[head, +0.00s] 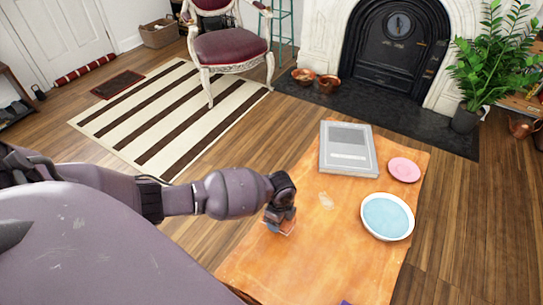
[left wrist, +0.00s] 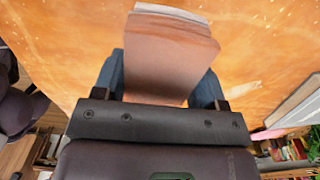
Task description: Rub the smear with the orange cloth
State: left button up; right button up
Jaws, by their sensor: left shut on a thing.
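The smear (head: 326,201) is a small pale, whitish patch on the orange-brown table top (head: 300,270) in the head view. My left gripper (head: 279,222) is at the table's left part, left of the smear and a little nearer to me. It is shut on the orange cloth (head: 289,228), a folded pad with a pale edge. The cloth (left wrist: 170,60) fills the space between the blue fingers in the left wrist view. It is apart from the smear; whether it touches the table I cannot tell. My right gripper is out of view.
A grey box-like object (head: 348,150) stands at the table's far end. A pink plate (head: 404,169) and a white-rimmed blue dish (head: 387,216) are on the right. A purple thing (head: 346,302) shows at the bottom edge. The table between cloth and smear is clear.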

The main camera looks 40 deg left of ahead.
pick_arm(q)
notch_tip(320, 180, up, 2)
jog(key=shift+w+r+p, duration=0.1)
jog(key=shift+r+p, duration=0.05)
jog(key=shift+p, duration=0.35)
jog(key=shift+r+p, duration=0.55)
jog(key=shift+r, duration=0.2)
jog(key=shift+f, duration=0.15)
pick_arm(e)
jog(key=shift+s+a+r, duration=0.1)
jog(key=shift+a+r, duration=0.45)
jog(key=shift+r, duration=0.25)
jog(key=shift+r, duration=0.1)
